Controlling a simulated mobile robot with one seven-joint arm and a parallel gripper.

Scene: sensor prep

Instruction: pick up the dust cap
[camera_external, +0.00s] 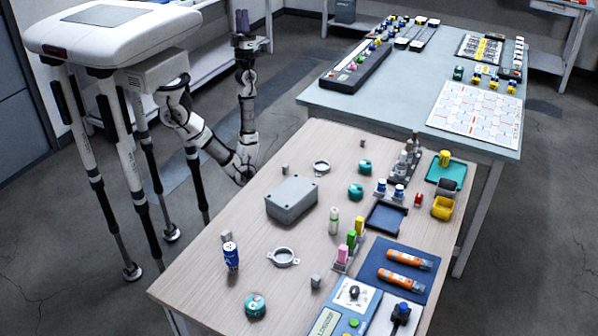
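No part is clearly marked as the dust cap. Small grey cap-like pieces stand on the wooden table: one near the back-left edge (285,170), one beside the blue cylinder (226,236) and one near the front (315,282). I cannot tell which, if any, is the dust cap. My gripper (242,21) points upward at the top of my raised arm, left of the table and well apart from these pieces. Its dark fingers are too small to tell how far apart they are. I see nothing held in it.

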